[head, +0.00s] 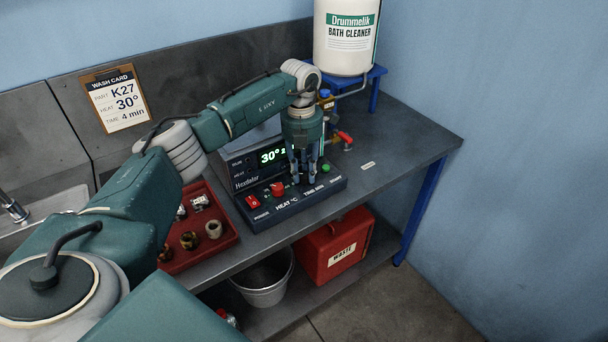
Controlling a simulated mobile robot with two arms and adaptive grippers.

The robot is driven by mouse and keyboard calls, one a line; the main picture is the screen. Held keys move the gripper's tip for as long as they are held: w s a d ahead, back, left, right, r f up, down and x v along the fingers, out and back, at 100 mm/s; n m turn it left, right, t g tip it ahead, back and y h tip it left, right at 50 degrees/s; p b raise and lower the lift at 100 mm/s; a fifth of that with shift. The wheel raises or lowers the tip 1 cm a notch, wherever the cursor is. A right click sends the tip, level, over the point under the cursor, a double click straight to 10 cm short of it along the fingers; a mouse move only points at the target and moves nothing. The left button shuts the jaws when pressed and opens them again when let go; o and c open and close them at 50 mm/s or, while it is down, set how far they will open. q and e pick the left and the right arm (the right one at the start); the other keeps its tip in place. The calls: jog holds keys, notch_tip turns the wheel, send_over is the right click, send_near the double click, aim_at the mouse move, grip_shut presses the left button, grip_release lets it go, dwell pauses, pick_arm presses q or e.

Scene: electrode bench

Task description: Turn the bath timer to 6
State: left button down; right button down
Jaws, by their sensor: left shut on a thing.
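The dark bath unit (240,178) stands on the bench with a sloped front panel. A red heat knob (277,188) sits above the HEAT °C label. My left gripper (303,179) points down over the panel above the TIME MIN label, shut on the bath timer knob, which its fingers hide. The knob's setting cannot be read. The wash card (115,100) on the back wall shows K27, 30° and 4 min. My right gripper is out of view.
A red power switch (254,201) and a green button (325,168) flank the knobs. A red tray (225,237) with several fittings lies left of the unit. A red-handled valve (344,137) and a bath cleaner drum (345,50) stand behind. The bench's right end is mostly clear.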

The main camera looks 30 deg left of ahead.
aim_at(306, 173)
pick_arm(q)
jog(key=m+b, duration=0.1)
jog(key=m, duration=0.3)
jog(key=shift+w+m, duration=0.1)
jog(key=shift+m, duration=0.2)
jog(key=m+b, duration=0.1)
jog(key=m, duration=0.3)
jog(key=shift+m, duration=0.3)
jog(key=m+b, duration=0.1)
jog(key=m, duration=0.3)
jog(key=shift+m, duration=0.3)
jog(key=shift+r+m+b, duration=0.1)
jog(key=shift+m+b, duration=0.2)
jog(key=shift+m, duration=1.9)
jog(key=shift+d, duration=0.1)
jog(key=c, duration=1.4)
grip_release()
jog(key=shift+c, duration=0.2)
notch_tip(306, 173, up, 12)
jog(key=shift+w, duration=0.25)
